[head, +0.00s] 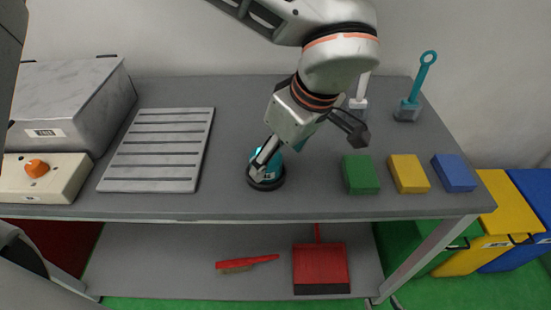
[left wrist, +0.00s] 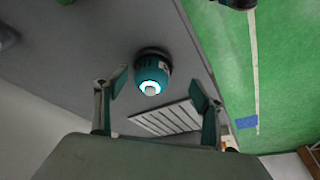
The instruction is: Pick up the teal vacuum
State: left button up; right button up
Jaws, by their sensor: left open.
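The teal vacuum (head: 267,181) stands on the grey bench top near its front edge, a short rounded teal body on a dark round base. In the head view, one finger of my left gripper (head: 309,146) partly covers it. In the left wrist view, the teal vacuum (left wrist: 152,72) shows whole, with a bright pale top, between and slightly beyond the fingertips. My left gripper (left wrist: 158,90) is open and empty, its teal-padded fingers spread to either side of the vacuum in that view. I cannot tell the exact gap between them. My right gripper is not in view.
A slatted grey rack (head: 157,150) lies left of the vacuum. Green (head: 360,174), yellow (head: 408,173) and blue (head: 453,172) blocks lie to its right. A teal ring-handled tool (head: 409,103) and a white tool (head: 358,102) stand behind. A red dustpan (head: 320,266) is on the lower shelf.

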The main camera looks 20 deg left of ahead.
aim_at(273, 173)
pick_arm(q)
jog(key=shift+w+a+r, duration=0.45)
jog(key=shift+w+a, duration=0.1)
jog(key=shift+a, duration=0.05)
jog(key=shift+w+a+y, duration=0.2)
jog(key=shift+y, duration=0.1)
jog(key=shift+x, duration=0.95)
jog(key=x, duration=0.3)
jog(key=b+x, duration=0.1)
jog(key=x, duration=0.1)
jog(key=shift+w+f, duration=0.3)
jog(key=shift+w, duration=0.15)
jog(key=c, duration=1.4)
